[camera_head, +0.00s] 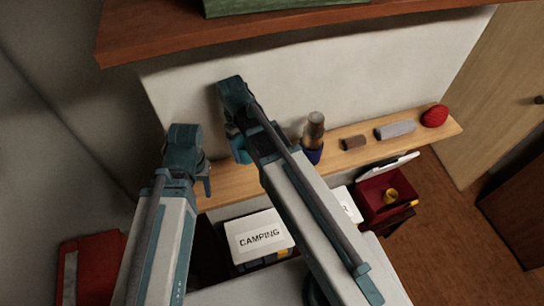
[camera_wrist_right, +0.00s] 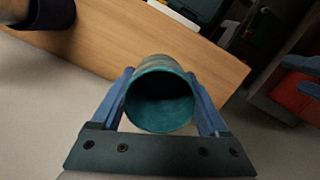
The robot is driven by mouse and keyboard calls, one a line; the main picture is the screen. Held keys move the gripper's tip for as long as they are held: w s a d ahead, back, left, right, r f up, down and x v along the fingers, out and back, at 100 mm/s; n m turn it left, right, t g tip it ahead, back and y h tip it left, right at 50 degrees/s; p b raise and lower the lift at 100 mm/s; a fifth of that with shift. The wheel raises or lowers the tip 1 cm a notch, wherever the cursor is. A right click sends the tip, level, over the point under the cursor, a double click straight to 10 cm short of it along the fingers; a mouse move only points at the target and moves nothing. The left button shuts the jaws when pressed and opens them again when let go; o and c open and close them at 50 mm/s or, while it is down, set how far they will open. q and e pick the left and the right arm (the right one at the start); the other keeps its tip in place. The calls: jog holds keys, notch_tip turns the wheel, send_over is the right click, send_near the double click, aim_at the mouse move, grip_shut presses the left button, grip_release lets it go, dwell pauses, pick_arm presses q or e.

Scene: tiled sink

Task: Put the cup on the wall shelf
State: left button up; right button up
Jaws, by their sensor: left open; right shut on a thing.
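A teal cup (camera_wrist_right: 160,97) is between the fingers of my right gripper (camera_wrist_right: 165,100) in the right wrist view, with its open mouth facing that camera and its inside dark. In the head view my right gripper (camera_head: 238,150) is near the left part of a light wooden shelf (camera_head: 235,185) along the wall; my arm hides most of the cup there. A darker red-brown wooden shelf (camera_head: 290,38) runs higher up across the top. My left gripper (camera_head: 205,180) is open and empty, left of the right one, by the light shelf's left end.
On the light shelf stand a brown-and-blue bottle-like object (camera_head: 314,138), a small brown block (camera_head: 354,142), a grey roll (camera_head: 395,130) and a red ball-like object (camera_head: 435,116). A green object (camera_head: 285,5) rests on the upper shelf. Below are a CAMPING box (camera_head: 259,232) and a red box (camera_head: 385,195).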

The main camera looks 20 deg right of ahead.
jog(key=shift+f+b, duration=4.95)
jog(key=shift+f, duration=0.2)
jog(key=shift+r, duration=0.15)
jog(key=o, duration=1.2)
jog(key=shift+o, duration=0.2)
jog(key=r+p, duration=0.4)
jog(key=w+r+p, duration=0.1)
jog(key=r+p, duration=0.7)
jog(key=shift+w+a, duration=0.35)
